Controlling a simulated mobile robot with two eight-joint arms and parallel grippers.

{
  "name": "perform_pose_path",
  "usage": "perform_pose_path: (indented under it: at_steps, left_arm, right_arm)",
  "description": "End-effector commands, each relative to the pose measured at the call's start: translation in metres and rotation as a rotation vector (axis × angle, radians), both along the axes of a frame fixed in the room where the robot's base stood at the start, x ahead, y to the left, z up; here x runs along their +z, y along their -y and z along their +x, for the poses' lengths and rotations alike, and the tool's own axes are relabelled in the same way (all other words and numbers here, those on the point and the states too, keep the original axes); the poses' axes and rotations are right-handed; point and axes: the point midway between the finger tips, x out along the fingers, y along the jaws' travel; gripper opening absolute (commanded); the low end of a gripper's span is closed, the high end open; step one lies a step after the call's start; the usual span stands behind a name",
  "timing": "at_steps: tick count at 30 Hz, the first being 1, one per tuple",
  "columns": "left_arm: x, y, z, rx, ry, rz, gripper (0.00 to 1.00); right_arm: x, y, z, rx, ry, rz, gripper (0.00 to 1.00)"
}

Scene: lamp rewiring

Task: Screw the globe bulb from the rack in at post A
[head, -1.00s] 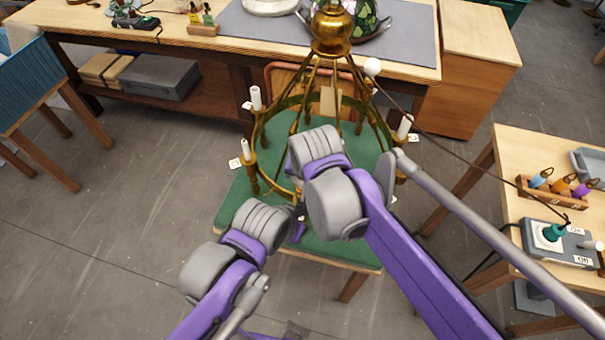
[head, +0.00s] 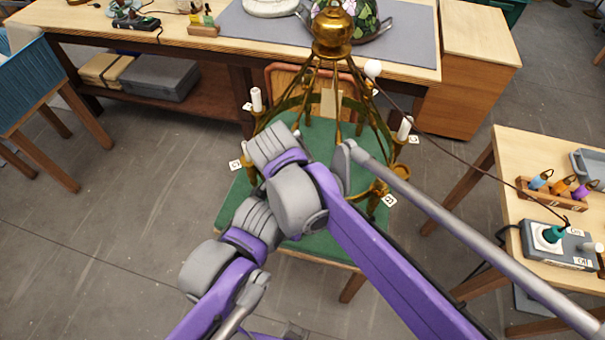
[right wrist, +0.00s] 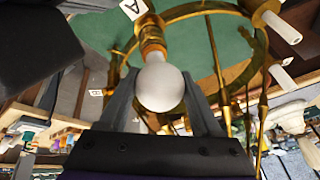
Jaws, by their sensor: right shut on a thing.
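The white globe bulb (right wrist: 160,86) sits between the two grey fingers of my right gripper (right wrist: 160,98) in the right wrist view. The gripper is shut on it. The bulb's neck end meets the brass holder of post A (right wrist: 151,38), beside a tag reading A (right wrist: 133,8). I cannot tell how deep the bulb sits in the holder. In the head view my arms hide post A, the bulb and my right gripper. The brass chandelier (head: 332,30) stands on a green-topped stand (head: 318,245). My left gripper is hidden behind the arm links.
Other chandelier posts carry white candle sleeves (head: 256,99) close around the arms. A dark cord runs from the chandelier to a switch box (head: 556,245) on the right table. A rack with coloured items (head: 552,192) stands there. A workbench (head: 230,45) is behind.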

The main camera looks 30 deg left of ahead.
Motion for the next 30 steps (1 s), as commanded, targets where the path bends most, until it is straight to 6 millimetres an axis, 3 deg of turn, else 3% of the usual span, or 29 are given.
perform_pose_path:
  at_steps: [9,22,30]
  left_arm:
    - [0.0007,0.0019,-0.0007,-0.006,-0.001,-0.003,0.00]
    - [0.0021,0.0027,0.0001,-0.008,-0.001,-0.004,0.00]
    - [0.0069,0.0027,0.0021,-0.008,0.003,-0.004,0.00]
  right_arm:
    - [-0.0037,-0.0028,-0.0015,-0.425,-0.007,0.003,0.00]
    - [-0.0045,-0.0034,-0.0013,-0.514,-0.007,0.004,0.00]
    - [-0.0044,-0.0039,-0.0004,-0.956,-0.006,0.002,0.00]
